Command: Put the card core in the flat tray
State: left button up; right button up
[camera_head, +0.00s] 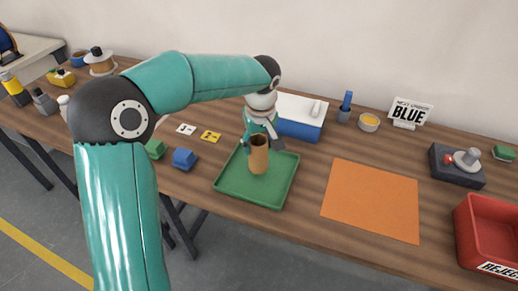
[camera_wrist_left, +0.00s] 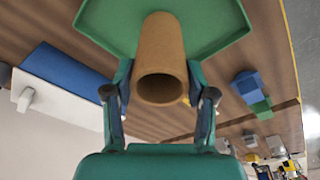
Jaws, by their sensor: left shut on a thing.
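The card core (camera_head: 259,156) is a brown hollow tube. My left gripper (camera_head: 261,143) is shut on it and holds it upright over the flat green tray (camera_head: 232,189). In the left wrist view the core (camera_wrist_left: 160,65) sits between the two fingers of my left gripper (camera_wrist_left: 160,95), its open end facing the camera. The tray (camera_wrist_left: 215,20) shows beyond it there. I cannot tell whether the core's lower end touches the tray floor. My right gripper is not in view.
An orange mat (camera_head: 372,200) lies right of the tray. A blue and white box (camera_head: 300,117) stands behind it. Blue (camera_head: 184,158) and green (camera_head: 155,149) blocks lie to the left. A red reject bin (camera_head: 490,235) is at the far right.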

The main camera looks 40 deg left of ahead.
pick_arm(q)
jog(key=shift+f, duration=1.25)
jog(key=shift+f, duration=0.1)
jog(key=o, duration=1.2)
jog(key=r, duration=0.4)
jog(key=d+r, duration=0.1)
jog(key=r, duration=0.3)
jog(key=s+r, duration=0.1)
jog(key=r, duration=0.3)
jog(key=shift+d, duration=0.2)
jog(key=shift+s, duration=0.1)
